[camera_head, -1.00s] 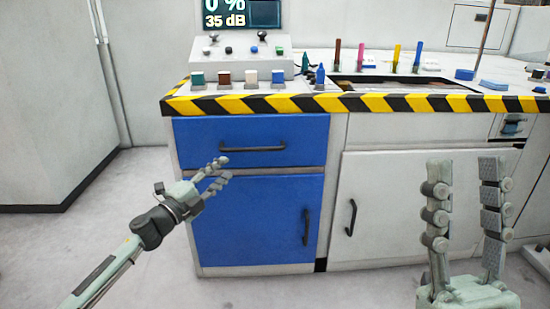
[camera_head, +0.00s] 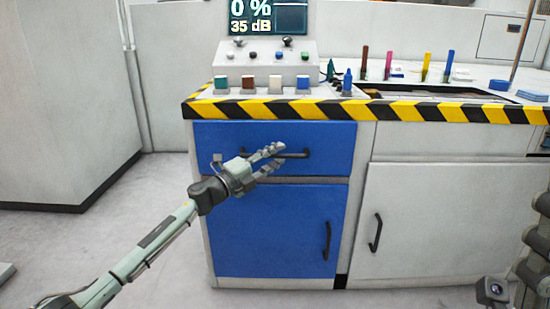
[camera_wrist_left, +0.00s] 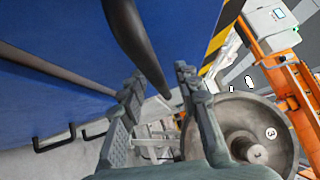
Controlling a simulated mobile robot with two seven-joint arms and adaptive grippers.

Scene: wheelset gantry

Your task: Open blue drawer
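The blue drawer (camera_head: 228,137) is closed, at the top left of the cabinet under the striped counter edge. Its dark bar handle (camera_head: 305,154) is horizontal; in the left wrist view the handle (camera_wrist_left: 136,45) reaches toward the gap between the fingers. My left gripper (camera_head: 275,159) is at the handle with its fingers apart; it also shows in the left wrist view (camera_wrist_left: 160,100). The fingers are not closed on the bar, and contact cannot be told. My right gripper (camera_head: 533,240) is partly cut off at the right edge.
A blue cabinet door (camera_head: 265,235) with a vertical handle is below the drawer. A white door (camera_head: 415,215) is to the right. A button console (camera_head: 265,65) stands on the counter. The left wrist view shows a metal wheel (camera_wrist_left: 240,135) and orange frame (camera_wrist_left: 270,35).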

